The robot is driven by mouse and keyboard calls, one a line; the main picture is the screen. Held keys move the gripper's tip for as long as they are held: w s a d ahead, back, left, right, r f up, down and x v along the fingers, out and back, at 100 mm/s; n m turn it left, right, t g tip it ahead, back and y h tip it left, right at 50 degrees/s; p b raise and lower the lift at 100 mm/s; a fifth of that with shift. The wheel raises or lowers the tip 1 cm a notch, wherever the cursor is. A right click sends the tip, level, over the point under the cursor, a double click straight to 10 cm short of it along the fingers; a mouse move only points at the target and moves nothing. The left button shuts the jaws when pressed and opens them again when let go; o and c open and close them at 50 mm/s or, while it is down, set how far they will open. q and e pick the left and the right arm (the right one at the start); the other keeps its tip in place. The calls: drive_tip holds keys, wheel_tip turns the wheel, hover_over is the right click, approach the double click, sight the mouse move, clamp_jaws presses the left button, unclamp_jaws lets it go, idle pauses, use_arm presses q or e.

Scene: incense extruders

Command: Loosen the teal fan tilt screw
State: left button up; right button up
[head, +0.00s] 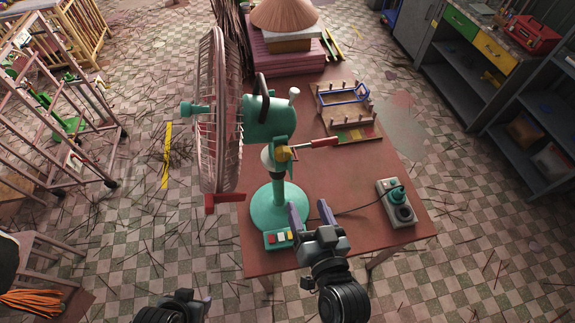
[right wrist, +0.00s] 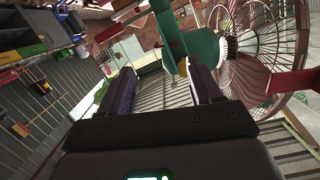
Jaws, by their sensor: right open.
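The teal fan (head: 268,118) stands upright on the brown table, its pink grille facing left. At its neck is a yellow fitting (head: 281,154) with a red-handled lever (head: 322,142) pointing right; I cannot tell which part is the tilt screw. My right gripper (head: 310,211) is open and empty, low in front of the fan and to the right of its round base (head: 278,212). In the right wrist view, the fan's teal part (right wrist: 200,46) shows beyond the open right fingers (right wrist: 163,70). My left gripper (head: 188,298) is at the bottom edge, away from the fan; its jaws are unclear.
A wooden rack (head: 350,118) and a pink stack (head: 285,50) stand behind. A metal rack (head: 60,110) is at left, shelves (head: 470,70) at right.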

sight(284, 158)
drive_tip(key=w+a+r, duration=0.1)
drive_tip(key=w, duration=0.2)
drive_tip(key=w+a+r+t+p, duration=0.1)
drive_tip(key=w+a+r, duration=0.1)
drive_tip(key=w, duration=0.1)
drive_tip(key=w+a+r+m+t+p, duration=0.1)
drive_tip(key=w, duration=0.2)
drive_tip(key=shift+w+a+r, duration=0.2)
drive_tip(key=shift+w+r, duration=0.05)
drive_tip(key=shift+w, duration=0.05)
drive_tip(key=shift+w+a+f, duration=0.1)
drive_tip(key=shift+w, duration=0.6)
